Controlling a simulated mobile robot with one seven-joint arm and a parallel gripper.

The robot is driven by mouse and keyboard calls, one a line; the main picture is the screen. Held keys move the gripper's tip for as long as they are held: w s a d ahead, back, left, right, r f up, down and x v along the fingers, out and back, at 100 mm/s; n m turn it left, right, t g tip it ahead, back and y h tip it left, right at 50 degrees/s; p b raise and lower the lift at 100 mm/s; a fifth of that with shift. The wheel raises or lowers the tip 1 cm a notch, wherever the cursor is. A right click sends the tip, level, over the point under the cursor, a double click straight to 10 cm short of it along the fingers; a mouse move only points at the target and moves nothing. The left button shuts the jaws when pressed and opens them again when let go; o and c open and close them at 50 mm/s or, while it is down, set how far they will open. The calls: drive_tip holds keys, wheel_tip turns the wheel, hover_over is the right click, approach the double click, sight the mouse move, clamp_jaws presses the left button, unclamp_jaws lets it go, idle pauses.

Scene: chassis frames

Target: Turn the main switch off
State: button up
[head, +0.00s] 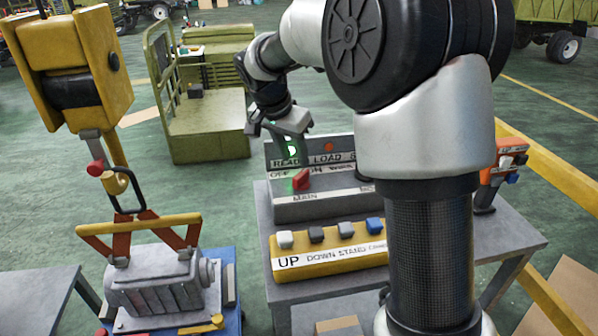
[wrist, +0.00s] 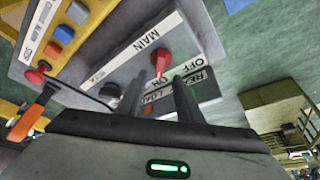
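The main switch (head: 301,180) is a small red handle on a grey control box (head: 330,208) labelled MAIN. It also shows in the wrist view (wrist: 161,60), its narrow end beside the word ON, with OFF printed to the right. My gripper (head: 284,138) is above and behind the switch in the head view. In the wrist view my gripper (wrist: 157,80) has two dark fingers standing apart, empty, with the red handle showing between their tips. I cannot tell whether they touch it. A green lamp (head: 292,150) glows above READY.
A yellow button box (head: 290,262) marked UP, DOWN, STAND is in front on the grey table (head: 515,235). An orange lamp (head: 328,146) sits above LOAD. A red-topped orange pendant (head: 512,145) stands right. A hoist (head: 85,65) holds a grey motor (head: 155,285) at left.

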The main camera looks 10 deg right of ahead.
sight(301, 174)
drive_tip(key=x, duration=0.7)
drive_tip(key=shift+r, duration=0.1)
clamp_jaws()
